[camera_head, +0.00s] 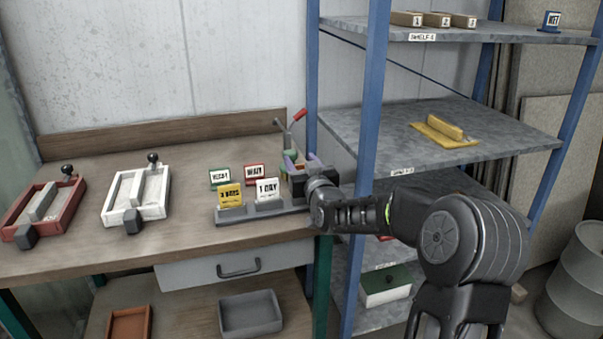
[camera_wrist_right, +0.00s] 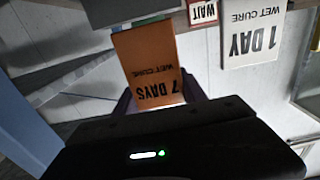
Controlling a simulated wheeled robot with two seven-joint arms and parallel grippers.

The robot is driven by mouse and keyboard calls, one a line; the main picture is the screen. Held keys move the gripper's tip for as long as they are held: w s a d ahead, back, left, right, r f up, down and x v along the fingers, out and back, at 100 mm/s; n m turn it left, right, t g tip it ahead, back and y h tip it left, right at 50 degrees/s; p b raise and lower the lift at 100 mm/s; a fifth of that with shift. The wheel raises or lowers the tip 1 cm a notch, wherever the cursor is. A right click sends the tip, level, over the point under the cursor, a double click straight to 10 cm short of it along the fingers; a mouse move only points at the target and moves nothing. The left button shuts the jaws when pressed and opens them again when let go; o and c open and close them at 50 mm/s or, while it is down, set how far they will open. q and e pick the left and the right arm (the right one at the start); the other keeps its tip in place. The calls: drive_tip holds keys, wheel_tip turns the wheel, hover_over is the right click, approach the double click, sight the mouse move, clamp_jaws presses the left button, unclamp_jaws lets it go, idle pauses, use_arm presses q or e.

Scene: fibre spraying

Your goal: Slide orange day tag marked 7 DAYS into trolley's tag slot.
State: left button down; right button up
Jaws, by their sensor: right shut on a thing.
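The orange tag marked 7 DAYS, WET CURE (camera_wrist_right: 152,62) stands out from my right gripper in the right wrist view, upside down there. My right gripper (camera_wrist_right: 158,95) is shut on it, with purple fingers at its sides. In the head view my right gripper (camera_head: 297,163) is over the back right of the bench, beside the tag rack, and the held tag is mostly hidden. The grey rack (camera_head: 262,213) holds a yellow 3 DAYS tag (camera_head: 230,196) and a white 1 DAY tag (camera_head: 268,189). I cannot make out the trolley or its slot. My left gripper is not in view.
Green-edged (camera_head: 220,178) and red-edged (camera_head: 254,174) small signs stand behind the rack. A red tray (camera_head: 62,217) and a white tray (camera_head: 112,211) sit at the left. A blue shelf post (camera_head: 370,100) is close to my right arm. A red-handled tool (camera_head: 299,114) stands behind.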

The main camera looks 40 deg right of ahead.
wheel_tip(320, 180, up, 7)
idle(0.8)
